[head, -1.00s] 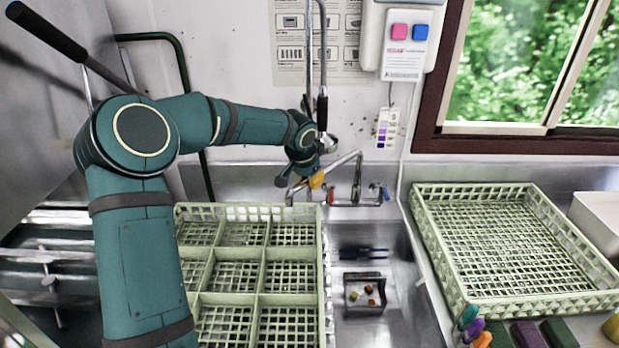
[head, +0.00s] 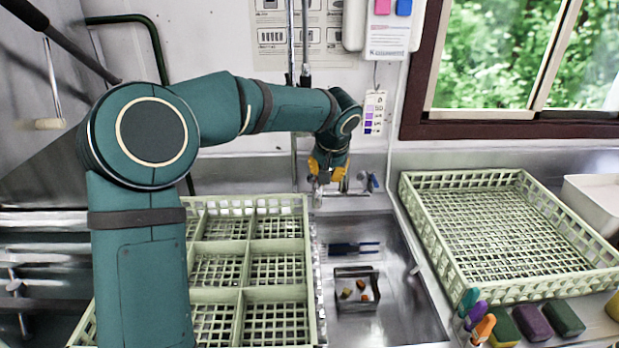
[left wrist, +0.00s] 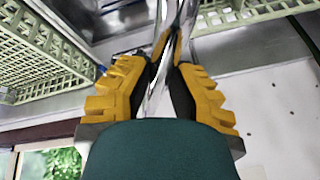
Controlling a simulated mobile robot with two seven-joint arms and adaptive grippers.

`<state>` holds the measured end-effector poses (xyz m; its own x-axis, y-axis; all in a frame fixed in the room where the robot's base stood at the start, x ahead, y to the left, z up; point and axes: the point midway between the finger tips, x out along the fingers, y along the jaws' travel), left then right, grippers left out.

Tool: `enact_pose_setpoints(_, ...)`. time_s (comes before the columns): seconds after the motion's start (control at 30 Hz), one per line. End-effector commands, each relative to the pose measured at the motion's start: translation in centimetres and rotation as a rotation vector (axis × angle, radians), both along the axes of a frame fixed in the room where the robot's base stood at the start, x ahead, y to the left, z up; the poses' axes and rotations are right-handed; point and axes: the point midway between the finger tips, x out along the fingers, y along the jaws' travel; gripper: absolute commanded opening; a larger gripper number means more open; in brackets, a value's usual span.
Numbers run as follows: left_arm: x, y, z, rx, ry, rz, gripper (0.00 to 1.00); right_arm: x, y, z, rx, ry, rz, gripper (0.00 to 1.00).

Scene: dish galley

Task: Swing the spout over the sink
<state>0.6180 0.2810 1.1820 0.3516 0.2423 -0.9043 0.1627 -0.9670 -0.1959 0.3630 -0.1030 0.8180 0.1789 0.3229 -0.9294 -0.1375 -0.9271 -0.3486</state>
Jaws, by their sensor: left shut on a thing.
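My left gripper (head: 328,172), with yellow fingers, is at the tap on the back wall, shut on the metal spout. The spout's end (head: 318,197) shows below the fingers, over the back left part of the steel sink (head: 388,235). My arm and gripper hide most of the spout. In the left wrist view, the shiny spout (left wrist: 158,92) runs between the yellow fingers of the left gripper (left wrist: 170,48). The tap's blue handle (head: 373,182) shows on the right. My right gripper is not in view.
A pale green divided rack (head: 246,296) stands left of the sink, and an open green rack (head: 450,283) stands on the right. A small dark basket (head: 357,307) sits in the sink. Sponges (head: 533,322) lie at the front right. A tall pipe (head: 292,100) rises behind my arm.

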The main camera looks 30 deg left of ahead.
Motion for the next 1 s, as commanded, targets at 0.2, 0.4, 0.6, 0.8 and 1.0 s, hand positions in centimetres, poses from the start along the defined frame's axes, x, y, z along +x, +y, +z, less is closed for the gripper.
enact_pose_setpoints(0.2,0.9,-3.8,-0.4,0.000,0.009,0.155,0.00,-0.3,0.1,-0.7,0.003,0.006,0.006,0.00)
enact_pose_setpoints(0.4,2.0,-6.3,-0.3,0.001,0.010,0.280,0.00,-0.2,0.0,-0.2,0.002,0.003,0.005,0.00)
enact_pose_setpoints(0.6,2.8,-7.8,-0.3,0.000,0.010,0.360,0.00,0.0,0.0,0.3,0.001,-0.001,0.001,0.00)
enact_pose_setpoints(0.8,3.2,-8.3,-0.3,-0.001,0.009,0.394,0.00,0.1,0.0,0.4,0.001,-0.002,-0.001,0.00)
enact_pose_setpoints(1.0,3.3,-8.5,-0.3,-0.003,0.008,0.399,0.00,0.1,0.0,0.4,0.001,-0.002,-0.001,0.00)
